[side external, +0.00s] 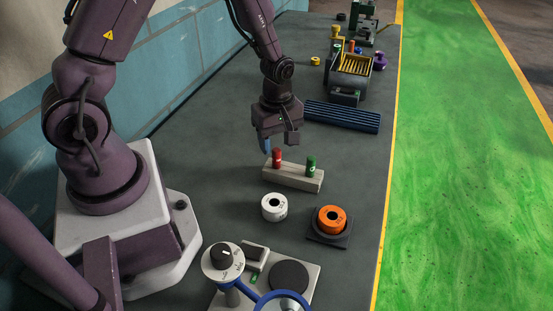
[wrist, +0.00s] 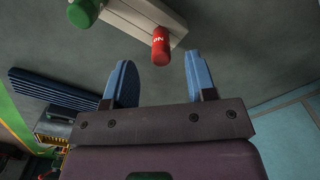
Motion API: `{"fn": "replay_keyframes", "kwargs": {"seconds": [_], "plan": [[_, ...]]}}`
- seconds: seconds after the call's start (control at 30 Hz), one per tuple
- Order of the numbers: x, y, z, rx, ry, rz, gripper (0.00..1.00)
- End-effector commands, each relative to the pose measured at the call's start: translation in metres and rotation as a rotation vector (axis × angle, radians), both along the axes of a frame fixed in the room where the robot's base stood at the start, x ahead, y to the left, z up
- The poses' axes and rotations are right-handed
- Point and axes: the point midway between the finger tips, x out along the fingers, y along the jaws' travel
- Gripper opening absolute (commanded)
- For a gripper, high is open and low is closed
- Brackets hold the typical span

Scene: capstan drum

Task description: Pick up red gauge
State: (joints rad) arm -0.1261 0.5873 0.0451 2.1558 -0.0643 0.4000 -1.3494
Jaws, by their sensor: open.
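The red gauge (side external: 277,158) is a small upright cylinder standing in a pale block (side external: 295,182), beside a similar green gauge (side external: 311,166). My gripper (side external: 266,147) is just above and behind the red gauge in the side view. In the wrist view my gripper (wrist: 160,78) is open, with its two blue fingers apart and nothing held between them. There the red gauge (wrist: 161,46) shows ahead of the gap between the fingertips, nearer the right finger. The green gauge (wrist: 82,13) is at the upper left, and the pale block (wrist: 145,18) is partly cut off.
A white ring (side external: 274,207) and an orange ring (side external: 331,219) on a dark square base lie in front of the block. A ribbed blue pad (side external: 342,116) lies behind it to the right. A device with a grey knob (side external: 221,256) stands at the front.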

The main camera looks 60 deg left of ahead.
Motion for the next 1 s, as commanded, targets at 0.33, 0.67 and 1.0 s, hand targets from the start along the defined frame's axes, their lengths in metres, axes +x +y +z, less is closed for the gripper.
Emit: {"fn": "replay_keyframes", "kwargs": {"seconds": [0.33, 0.67, 1.0], "plan": [[-0.002, 0.003, -0.040, -0.001, 0.003, -0.001, 0.51], [-0.001, 0.003, -0.056, 0.000, -0.001, -0.001, 0.51], [-0.001, 0.003, -0.056, 0.000, -0.001, -0.001, 0.00]]}}
